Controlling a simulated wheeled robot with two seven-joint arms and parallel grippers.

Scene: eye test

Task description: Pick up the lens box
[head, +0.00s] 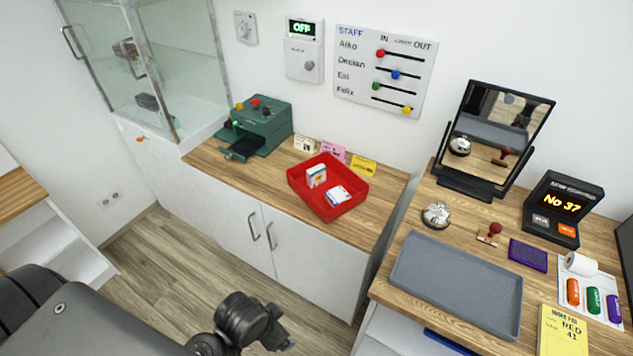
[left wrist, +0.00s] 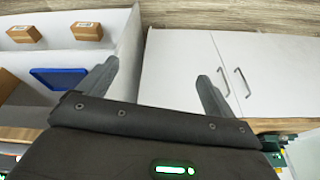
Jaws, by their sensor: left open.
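Two small white boxes with coloured print are in the red tray (head: 331,208) on the wooden counter. One box (head: 316,176) stands upright at the left; the other box (head: 340,195) lies flat at the right. Their print is too small to read, so I cannot tell which is the lens box. In the head view, dark parts of my own arm show at the bottom left, away from the tray. My right gripper is not in view.
A green machine (head: 262,125) stands left of the red tray, with small cards (head: 333,151) behind it. The right counter holds a grey tray (head: 455,284), a bell (head: 436,214), a mirror (head: 470,186) and a number display (head: 553,208). A glass cabinet (head: 180,60) rises at the left.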

